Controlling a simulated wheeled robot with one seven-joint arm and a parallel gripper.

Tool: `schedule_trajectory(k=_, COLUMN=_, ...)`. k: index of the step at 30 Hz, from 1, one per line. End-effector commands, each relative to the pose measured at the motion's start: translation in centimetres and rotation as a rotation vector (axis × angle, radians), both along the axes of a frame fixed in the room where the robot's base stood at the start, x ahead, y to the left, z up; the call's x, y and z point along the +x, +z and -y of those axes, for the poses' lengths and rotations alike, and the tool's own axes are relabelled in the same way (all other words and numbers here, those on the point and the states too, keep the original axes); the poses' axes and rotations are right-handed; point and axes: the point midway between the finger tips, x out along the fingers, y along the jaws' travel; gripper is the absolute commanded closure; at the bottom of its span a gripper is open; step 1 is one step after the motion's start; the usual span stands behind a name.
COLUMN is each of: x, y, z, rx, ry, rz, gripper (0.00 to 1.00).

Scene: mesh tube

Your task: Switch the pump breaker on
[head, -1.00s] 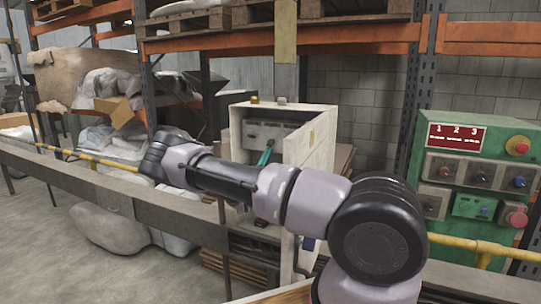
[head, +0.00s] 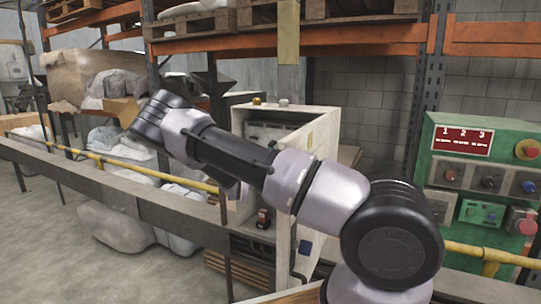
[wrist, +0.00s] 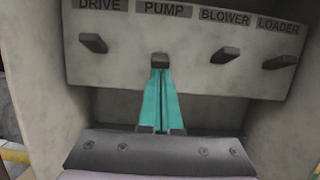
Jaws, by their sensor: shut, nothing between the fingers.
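The pump breaker (wrist: 159,60) is a small dark lever under the PUMP label, on a pale panel inside the open cabinet (head: 327,130). My gripper (wrist: 160,72) has teal fingers, shut with nothing between them. Their tips are just below the pump lever in the wrist view, close to or touching it; I cannot tell which. In the head view my arm hides the fingers and most of the breaker panel (head: 270,131).
The drive lever (wrist: 93,43) is to the left; the blower lever (wrist: 225,54) and loader lever (wrist: 280,62) are to the right. Cabinet walls stand on both sides. A red and black object (head: 263,218) sits low in the cabinet. A green control box (head: 480,150) stands at right.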

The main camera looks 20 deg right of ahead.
Motion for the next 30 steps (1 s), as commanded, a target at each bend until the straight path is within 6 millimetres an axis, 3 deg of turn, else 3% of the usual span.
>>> schedule_trajectory(k=16, x=-0.5, y=2.4, z=-0.5, rx=0.251, ry=0.0, rz=-0.244, gripper=1.0)
schedule_trajectory(k=25, x=-0.5, y=2.3, z=-0.6, rx=0.243, ry=0.0, rz=-0.241, gripper=1.0)
schedule_trajectory(k=30, x=-0.3, y=0.6, z=-1.5, rx=0.241, ry=-0.001, rz=-0.243, gripper=1.0)
